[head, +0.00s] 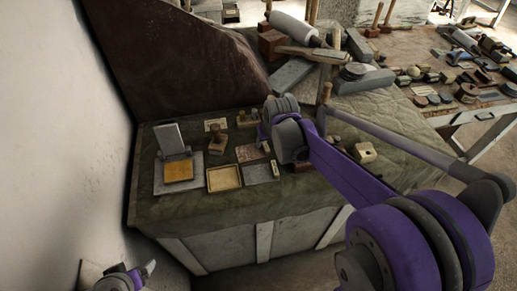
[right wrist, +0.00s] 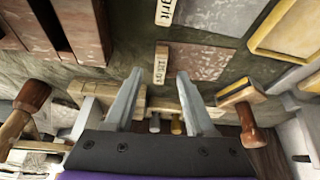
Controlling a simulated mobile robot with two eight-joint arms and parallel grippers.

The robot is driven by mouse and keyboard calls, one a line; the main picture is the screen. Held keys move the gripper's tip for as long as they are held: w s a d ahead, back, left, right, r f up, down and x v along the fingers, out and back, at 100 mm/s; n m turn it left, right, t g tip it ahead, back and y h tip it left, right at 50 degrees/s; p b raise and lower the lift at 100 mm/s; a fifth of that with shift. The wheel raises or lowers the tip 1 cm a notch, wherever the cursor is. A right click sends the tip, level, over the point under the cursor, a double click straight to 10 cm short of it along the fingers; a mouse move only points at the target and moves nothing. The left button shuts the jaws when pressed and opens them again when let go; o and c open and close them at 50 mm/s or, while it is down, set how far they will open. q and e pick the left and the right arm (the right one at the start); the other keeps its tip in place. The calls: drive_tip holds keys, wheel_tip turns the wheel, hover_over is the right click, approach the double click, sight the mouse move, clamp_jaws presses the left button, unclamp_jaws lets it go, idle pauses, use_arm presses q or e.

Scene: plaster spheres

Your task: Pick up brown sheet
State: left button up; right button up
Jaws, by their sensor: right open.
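The brown sheet (head: 249,152) lies flat on the green-covered table, behind a grey sheet (head: 262,172). In the right wrist view the brown sheet (right wrist: 202,62) is a mottled reddish-brown rectangle with a small label block (right wrist: 161,66) at its side edge. My right gripper (right wrist: 160,74) is open and empty, with its fingertips apart near that label block; its height above the table is hard to judge. In the head view my right arm's wrist hides the fingers. Part of my left gripper (head: 138,272) shows at the bottom left, away from the table; its jaws are unclear.
A shallow yellow-rimmed tray (head: 223,178) and a board with an orange pad (head: 178,170) lie left of the sheets. A wooden-handled stamp (head: 217,140) stands near the brown sheet. A pale block (head: 365,152) lies to the right. The table's front strip is clear.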

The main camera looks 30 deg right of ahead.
drive_tip(key=x, duration=0.2)
drive_tip(key=shift+w+f, duration=0.2)
drive_tip(key=shift+f, duration=0.1)
drive_tip(key=shift+s, duration=0.1)
clamp_jaws()
